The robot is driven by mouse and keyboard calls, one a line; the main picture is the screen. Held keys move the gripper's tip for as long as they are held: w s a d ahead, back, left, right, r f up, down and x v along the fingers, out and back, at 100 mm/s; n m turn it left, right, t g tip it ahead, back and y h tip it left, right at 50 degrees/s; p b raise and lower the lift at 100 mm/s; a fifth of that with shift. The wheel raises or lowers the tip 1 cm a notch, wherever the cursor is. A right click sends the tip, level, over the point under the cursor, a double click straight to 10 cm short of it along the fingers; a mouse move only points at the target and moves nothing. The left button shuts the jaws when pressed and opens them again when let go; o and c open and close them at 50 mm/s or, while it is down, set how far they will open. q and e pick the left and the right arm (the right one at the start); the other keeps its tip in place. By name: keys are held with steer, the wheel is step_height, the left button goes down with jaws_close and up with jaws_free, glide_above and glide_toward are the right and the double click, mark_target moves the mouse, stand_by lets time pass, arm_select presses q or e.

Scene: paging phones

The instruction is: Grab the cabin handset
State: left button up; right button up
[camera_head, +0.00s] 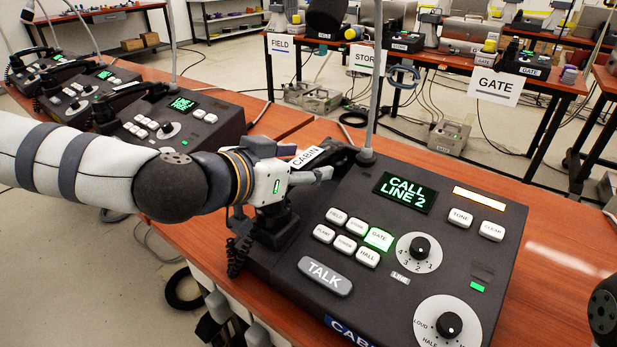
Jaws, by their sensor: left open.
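The cabin console (400,273) is a dark sloped box on the wooden desk. Its screen (404,192) reads CALL LINE 2, and its GATE button (379,239) is lit green. The black cabin handset (342,153) lies along the console's left side, under a CABIN tag (307,157). Its middle is largely hidden by my left gripper (285,197), which is open and right over it. I cannot tell whether the fingers touch the handset. A coiled cord (238,257) hangs below the gripper. My right gripper does not show.
Several similar consoles with handsets (115,100) stand on the desk behind my left arm. A thin gooseneck stem (375,80) rises from the cabin console's back edge. Farther desks carry FIELD, STORE-like and GATE (496,86) signs. Bare desk (570,250) lies right of the console.

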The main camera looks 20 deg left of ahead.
arm_select(q)
steer(key=shift+x, duration=1)
jaws_close()
